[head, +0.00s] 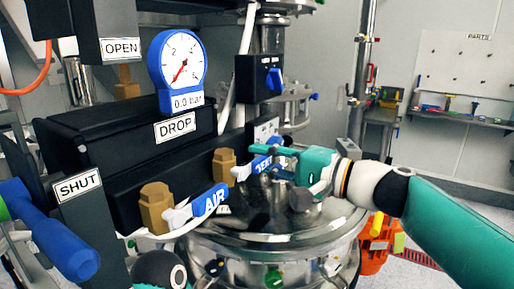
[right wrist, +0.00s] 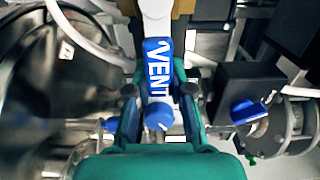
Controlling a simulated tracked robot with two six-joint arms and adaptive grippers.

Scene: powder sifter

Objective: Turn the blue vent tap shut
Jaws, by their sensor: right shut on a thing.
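The blue vent tap handle (right wrist: 158,65), lettered VENT, lies lengthwise between the fingers of my right gripper (right wrist: 158,105) in the right wrist view. In the head view the handle (head: 261,163) sticks out to the right from its brass body (head: 224,165), and the gripper hides part of its lettering. My right gripper (head: 284,161) reaches it from the right and is shut on it. The handle's rounded blue end (right wrist: 158,117) shows between the fingers. My left gripper is not in view; only a piece of my left arm shows at the bottom.
The blue AIR tap (head: 210,200) sits nearer, pointing much the same way. A pressure gauge (head: 178,72) reads about 0.0 bar above the black DROP block (head: 140,125). A steel vessel lid (head: 290,225) lies below the gripper. A black box with a blue knob (head: 273,80) stands behind.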

